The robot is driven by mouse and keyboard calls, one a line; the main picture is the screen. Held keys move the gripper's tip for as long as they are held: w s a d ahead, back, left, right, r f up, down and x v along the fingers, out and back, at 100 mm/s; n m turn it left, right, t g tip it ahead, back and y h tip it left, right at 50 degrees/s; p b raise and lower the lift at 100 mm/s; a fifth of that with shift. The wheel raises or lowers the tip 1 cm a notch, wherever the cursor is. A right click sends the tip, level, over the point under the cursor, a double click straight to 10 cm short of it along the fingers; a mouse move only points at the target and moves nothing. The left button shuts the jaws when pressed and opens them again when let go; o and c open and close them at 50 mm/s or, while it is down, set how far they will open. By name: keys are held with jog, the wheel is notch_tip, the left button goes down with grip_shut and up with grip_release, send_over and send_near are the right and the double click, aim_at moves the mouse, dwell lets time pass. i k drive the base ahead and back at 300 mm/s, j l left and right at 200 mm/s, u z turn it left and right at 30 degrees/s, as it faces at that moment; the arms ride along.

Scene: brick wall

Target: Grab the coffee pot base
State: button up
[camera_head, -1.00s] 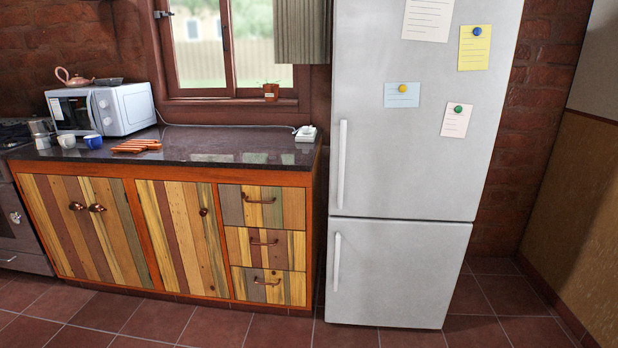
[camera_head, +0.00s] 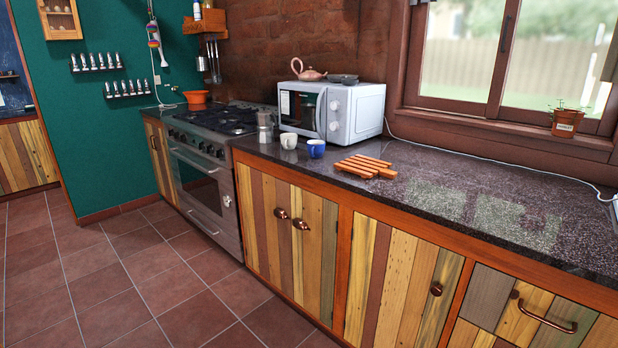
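A small metal coffee pot (camera_head: 266,126) stands upright on the dark countertop, at the counter's left end beside the stove. I cannot tell its base apart from its upper part at this size. A white cup (camera_head: 288,141) and a blue cup (camera_head: 316,148) stand just to its right. The white microwave (camera_head: 345,108) is behind them. My gripper is not in view.
A stove (camera_head: 205,170) with a gas hob is left of the counter. A wooden trivet (camera_head: 364,167) lies on the countertop (camera_head: 470,200), which is clear to its right. A teapot (camera_head: 307,70) sits on the microwave. The tiled floor (camera_head: 150,280) in front is free.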

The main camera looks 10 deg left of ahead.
aim_at(264, 137)
jog(key=i+j+u, duration=0.25)
jog(key=i+u, duration=0.2)
jog(key=i, duration=0.25)
jog(key=i+u, duration=0.45)
jog(key=i, duration=0.2)
jog(key=i+l+u, duration=0.25)
jog(key=i+u, duration=0.15)
jog(key=i, duration=0.3)
jog(key=i+j+z, duration=0.1)
jog(key=i, duration=1.35)
jog(key=i+l, duration=0.2)
jog(key=k+l, duration=0.05)
jog(key=l, duration=0.05)
